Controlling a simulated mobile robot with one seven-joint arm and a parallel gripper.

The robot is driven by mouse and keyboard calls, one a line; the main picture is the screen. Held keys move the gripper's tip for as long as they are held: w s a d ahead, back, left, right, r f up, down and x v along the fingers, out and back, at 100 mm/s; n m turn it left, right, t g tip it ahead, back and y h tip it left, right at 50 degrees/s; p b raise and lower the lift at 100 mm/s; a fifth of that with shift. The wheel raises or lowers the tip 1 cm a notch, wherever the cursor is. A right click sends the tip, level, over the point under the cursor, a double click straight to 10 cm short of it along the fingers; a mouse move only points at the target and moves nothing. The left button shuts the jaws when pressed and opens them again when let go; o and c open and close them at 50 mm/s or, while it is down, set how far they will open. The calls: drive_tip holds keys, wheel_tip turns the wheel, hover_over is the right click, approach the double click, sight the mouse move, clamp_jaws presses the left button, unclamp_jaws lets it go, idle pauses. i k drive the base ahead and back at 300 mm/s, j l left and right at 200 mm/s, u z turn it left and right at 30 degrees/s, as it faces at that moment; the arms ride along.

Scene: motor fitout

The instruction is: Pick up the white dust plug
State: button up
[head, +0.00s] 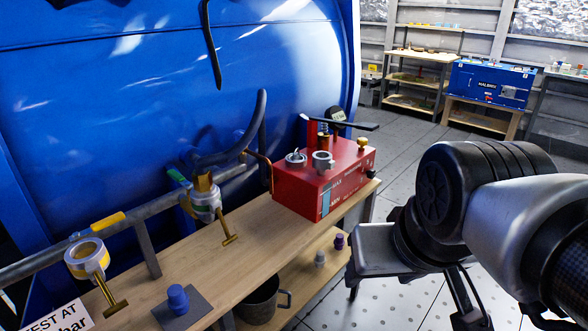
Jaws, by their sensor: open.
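A small pale grey-white plug (320,257), which looks like the white dust plug, stands on the lower shelf (300,268) of the wooden bench. A purple plug (339,241) stands just behind it to the right. My gripper (468,308) shows only in part at the bottom right, below my arm. It is open, well to the right of the plug and apart from it. I see nothing held in it, though its fingertips are partly hidden.
The bench top (250,225) carries a red box (325,185) with metal fittings. A blue plug (178,299) stands on a grey plate. A metal mug (262,299) is near the pale plug. A pipe with valves (205,200) runs above the bench. The floor to the right is open.

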sight(320, 259)
drive_tip(key=k, duration=0.65)
drive_tip(key=u, duration=0.45)
drive_tip(key=i+l+u, duration=0.1)
drive_tip(key=u, duration=0.35)
drive_tip(key=i+l+u, duration=0.1)
drive_tip(key=u, duration=0.35)
drive_tip(key=i+l, duration=0.15)
drive_tip(key=l, duration=0.2)
drive_tip(key=i+l+z, duration=0.15)
drive_tip(key=l, duration=0.2)
drive_tip(key=i+l, duration=0.15)
drive_tip(key=l, duration=0.2)
drive_tip(key=i+l+u, duration=0.15)
drive_tip(key=i+l, duration=0.05)
drive_tip(key=l, duration=0.1)
